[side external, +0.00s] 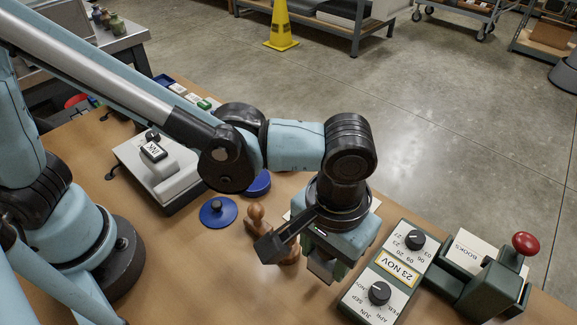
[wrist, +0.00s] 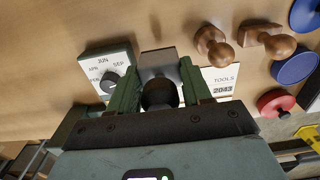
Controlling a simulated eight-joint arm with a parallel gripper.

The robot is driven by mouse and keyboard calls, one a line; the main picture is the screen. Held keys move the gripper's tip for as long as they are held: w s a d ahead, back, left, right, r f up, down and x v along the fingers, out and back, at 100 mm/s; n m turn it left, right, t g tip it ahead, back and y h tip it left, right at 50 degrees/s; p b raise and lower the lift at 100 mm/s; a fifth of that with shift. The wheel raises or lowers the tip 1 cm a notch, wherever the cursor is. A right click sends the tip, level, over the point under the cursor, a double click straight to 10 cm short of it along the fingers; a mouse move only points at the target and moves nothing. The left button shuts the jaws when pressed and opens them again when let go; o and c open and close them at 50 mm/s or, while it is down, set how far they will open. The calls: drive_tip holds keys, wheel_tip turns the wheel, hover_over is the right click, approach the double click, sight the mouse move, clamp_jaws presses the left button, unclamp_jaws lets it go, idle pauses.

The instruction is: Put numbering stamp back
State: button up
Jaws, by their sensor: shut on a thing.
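My gripper (side external: 325,262) points down at the front right of the wooden bench, beside the date device. In the wrist view its two green fingers (wrist: 158,92) are closed on the numbering stamp (wrist: 158,62), which shows a grey metal body and a round black knob. In the side view only a small grey part of the stamp (side external: 320,269) shows below the fingers; my gripper hides the rest. I cannot tell whether it touches the bench. A white card reading TOOLS 2043 (wrist: 220,80) lies beside the right finger in the wrist view.
The date device (side external: 397,266) reading 23 NOV and a red-knobbed press (side external: 485,275) stand to the right. Wooden stamps (side external: 257,217) stand close on the left, near a blue lid (side external: 218,211) and a grey INK machine (side external: 160,172). A red round thing (wrist: 276,102) shows in the wrist view.

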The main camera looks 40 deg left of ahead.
sight(324, 266)
drive_tip(key=shift+f, duration=1.95)
drive_tip(key=shift+f, duration=0.2)
drive_tip(key=o, duration=0.6)
drive_tip(key=shift+r, duration=0.15)
